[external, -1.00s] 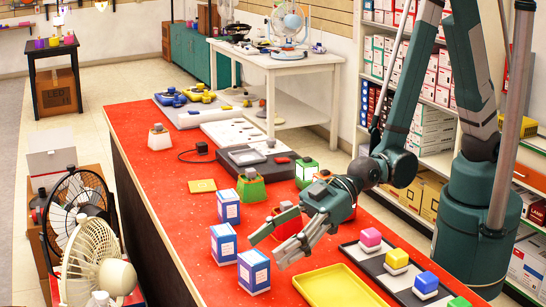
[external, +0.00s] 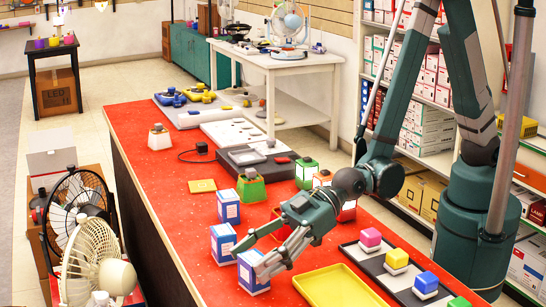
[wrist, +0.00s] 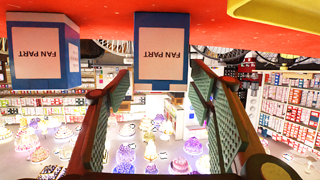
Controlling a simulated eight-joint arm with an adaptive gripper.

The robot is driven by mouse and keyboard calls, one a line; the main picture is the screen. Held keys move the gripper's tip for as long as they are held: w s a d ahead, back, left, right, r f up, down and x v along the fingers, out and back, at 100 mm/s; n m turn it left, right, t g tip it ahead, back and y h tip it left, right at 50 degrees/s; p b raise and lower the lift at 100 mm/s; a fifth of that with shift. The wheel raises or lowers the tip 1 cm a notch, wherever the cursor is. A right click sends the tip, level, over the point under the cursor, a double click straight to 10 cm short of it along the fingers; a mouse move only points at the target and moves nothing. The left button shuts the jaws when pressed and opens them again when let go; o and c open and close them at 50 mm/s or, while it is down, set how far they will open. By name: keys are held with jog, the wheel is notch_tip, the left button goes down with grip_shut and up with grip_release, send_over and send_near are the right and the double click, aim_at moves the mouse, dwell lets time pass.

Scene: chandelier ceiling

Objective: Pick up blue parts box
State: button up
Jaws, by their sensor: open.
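Several blue and white boxes stand upright on the red counter in the external view: a front box (external: 250,285), a middle box (external: 222,246) and a back box (external: 228,208). My gripper (external: 247,262) is open and low over the counter, its fingers reaching left at the front box and overlapping part of it. In the wrist view, which is upside down, a box labelled FAN PART (wrist: 161,50) appears between and ahead of my open fingers (wrist: 160,90). A second FAN PART box (wrist: 40,55) is outside them, to the left.
A yellow tray (external: 335,287) lies just right of the front box. A black and white tray with coloured blocks (external: 397,257) is further right. Lanterns (external: 251,190) stand behind my gripper. A flat yellow piece (external: 202,186) lies near the counter's left edge.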

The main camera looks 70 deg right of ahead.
dwell(0.3)
jog(key=c, duration=1)
jog(key=shift+r, duration=0.15)
jog(key=shift+r+p, duration=1.5)
jog(key=shift+r, duration=3.35)
